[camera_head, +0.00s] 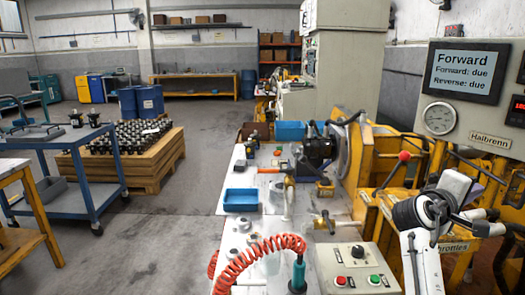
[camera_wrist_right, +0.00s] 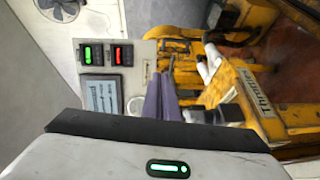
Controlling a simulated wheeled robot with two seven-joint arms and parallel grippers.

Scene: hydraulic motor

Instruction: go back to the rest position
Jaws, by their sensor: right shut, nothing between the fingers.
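My right gripper (camera_head: 474,192) is raised at the right side of the head view, in front of the yellow machine (camera_head: 385,150) and below its display. Its white and black arm comes up from the bottom right. In the right wrist view the two purple-grey fingers (camera_wrist_right: 160,88) are together, with nothing between them. They point toward the machine's panel side and appear clear of it. My left gripper is not in view.
A red-knobbed lever (camera_head: 404,156) stands left of my right arm. A button box (camera_head: 358,270), blue tray (camera_head: 240,199) and coiled red hose (camera_head: 255,252) are on the bench.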

